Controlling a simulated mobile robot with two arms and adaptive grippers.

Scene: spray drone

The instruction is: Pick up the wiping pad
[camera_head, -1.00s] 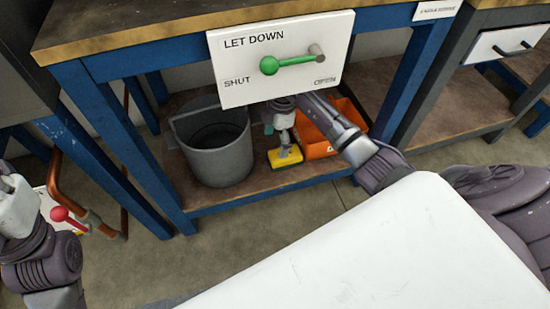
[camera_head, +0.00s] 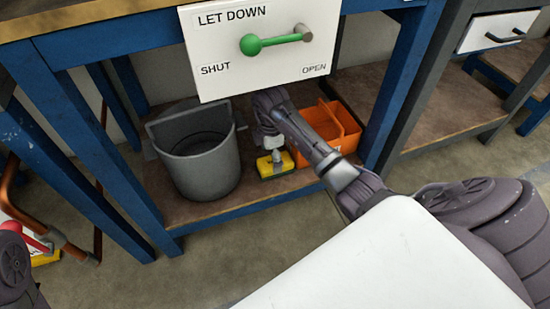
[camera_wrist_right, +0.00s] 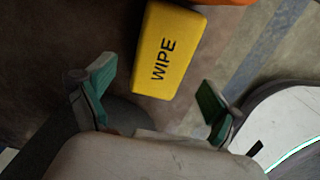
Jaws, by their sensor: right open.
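The wiping pad (camera_head: 266,167) is a yellow block on the lower shelf of the blue bench, between the grey bucket and the orange bin. In the right wrist view the pad (camera_wrist_right: 166,50) shows its yellow face with the word WIPE. My right gripper (camera_head: 276,157) reaches down under the front panel and is just above the pad, hiding part of it. In the wrist view its green-lined fingers (camera_wrist_right: 157,88) are spread apart, with the pad's near end between and beyond them. Nothing is held. Only a dark part of my left arm shows at the lower left; its gripper is out of view.
The grey bucket (camera_head: 207,172) stands left of the pad and the orange bin (camera_head: 328,128) close on its right. A white panel (camera_head: 232,75) with a green handle (camera_head: 275,41) hangs above. A blue bench leg (camera_head: 75,155) stands at left.

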